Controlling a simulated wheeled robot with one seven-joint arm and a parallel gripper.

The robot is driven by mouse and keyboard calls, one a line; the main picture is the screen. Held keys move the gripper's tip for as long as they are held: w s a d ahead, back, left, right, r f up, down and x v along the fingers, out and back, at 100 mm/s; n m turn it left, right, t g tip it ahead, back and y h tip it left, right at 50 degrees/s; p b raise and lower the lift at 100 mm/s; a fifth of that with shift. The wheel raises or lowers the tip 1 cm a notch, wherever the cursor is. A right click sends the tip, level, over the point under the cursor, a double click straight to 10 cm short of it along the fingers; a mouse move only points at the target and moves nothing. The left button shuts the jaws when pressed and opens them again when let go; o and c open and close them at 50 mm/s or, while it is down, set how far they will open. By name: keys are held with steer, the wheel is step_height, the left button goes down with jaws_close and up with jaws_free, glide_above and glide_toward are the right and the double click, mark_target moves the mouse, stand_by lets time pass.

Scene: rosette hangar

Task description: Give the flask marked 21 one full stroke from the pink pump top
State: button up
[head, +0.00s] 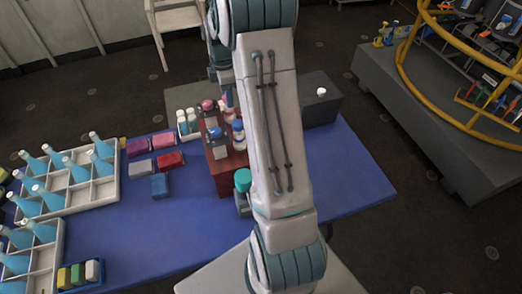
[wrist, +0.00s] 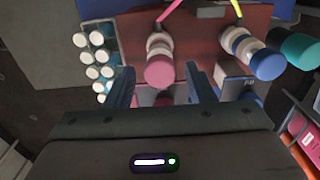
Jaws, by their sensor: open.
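The pink pump top (wrist: 160,70) shows in the wrist view, with a paler collar behind it. It stands between the two blue fingers of my open gripper (wrist: 159,72), and I cannot tell whether they touch it. In the head view the pink pump top (head: 208,105) sits on the red-brown stand (head: 228,178), left of my arm. My gripper is hidden there. Several pale blue flasks (head: 77,170) stand in the crate (head: 105,192) at the left. No mark 21 is legible, and I see no flask under the pink top.
A blue pump top (wrist: 268,64) and a teal top (wrist: 300,48) are close at the right in the wrist view. A rack of white-capped vials (wrist: 95,58) is at the left. Coloured blocks (head: 170,160) lie on the blue table (head: 190,225). Its front middle is clear.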

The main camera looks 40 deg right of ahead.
steer(key=shift+r+p, duration=2.3)
steer(key=shift+r, duration=1.2)
